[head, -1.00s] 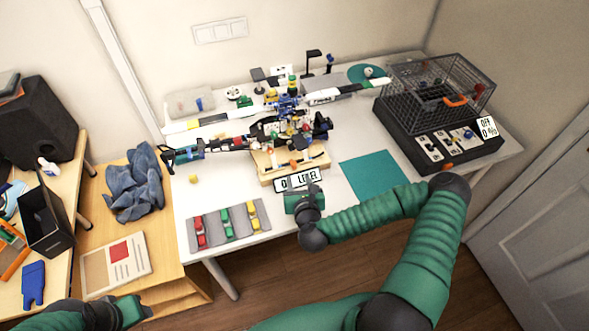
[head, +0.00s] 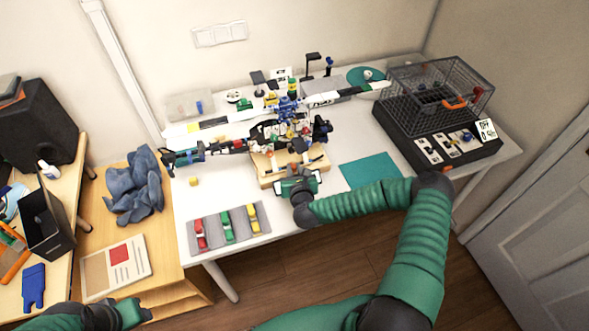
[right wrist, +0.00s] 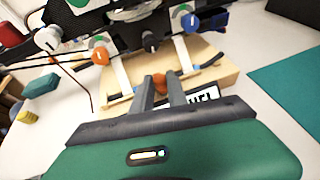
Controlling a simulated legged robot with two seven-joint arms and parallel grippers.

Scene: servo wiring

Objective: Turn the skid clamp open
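The skid clamp's small orange knob (right wrist: 159,83) shows at the front of the wooden stand (right wrist: 210,72) in the right wrist view. The stand also shows in the head view (head: 265,172), under the model aircraft (head: 285,112). My right gripper (right wrist: 161,88) is in front of the stand, its two grey fingers apart, with the orange knob between or just beyond their tips. I see no clear grip on it. In the head view the right gripper (head: 299,174) covers the stand's front edge. My left gripper (head: 142,313) is at the bottom left, away from the table; its fingers are unclear.
A grey tray (head: 238,238) with red, green and yellow pieces lies at front left. A teal mat (head: 370,170) lies right of the stand. A wire cage (head: 440,90) on a black base stands at the right. In the wrist view, a label (right wrist: 203,97) is partly hidden behind the gripper.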

